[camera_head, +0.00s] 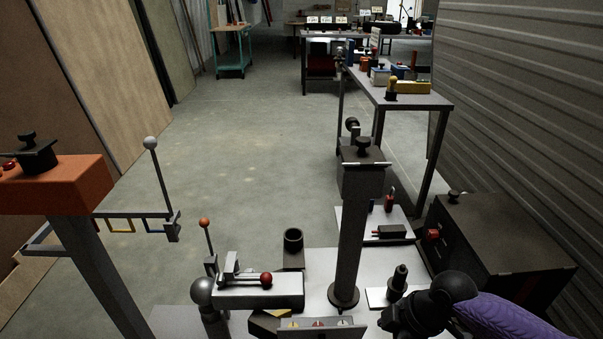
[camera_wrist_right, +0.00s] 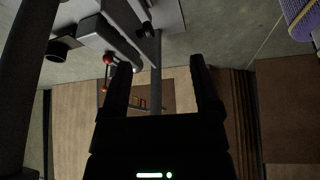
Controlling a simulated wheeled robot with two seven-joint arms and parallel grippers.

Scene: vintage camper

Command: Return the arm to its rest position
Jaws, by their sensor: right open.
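My right arm, with a purple sleeve (camera_head: 515,312), comes in at the lower right of the head view. Its black wrist and gripper (camera_head: 412,316) are above the right front part of the light grey worktop, close to a small black upright fitting (camera_head: 397,283). In the right wrist view the two dark fingers of my right gripper (camera_wrist_right: 161,85) are spread apart, with nothing held between them. The purple sleeve also shows at the top right there (camera_wrist_right: 298,18). My left arm and gripper are not in view.
A grey post (camera_head: 350,230) with a black knob stands left of my right gripper. A dark box (camera_head: 500,245) stands to the right. A lever with a red ball (camera_head: 266,279) and a black cup (camera_head: 293,241) are further left. Open floor (camera_head: 250,150) lies beyond.

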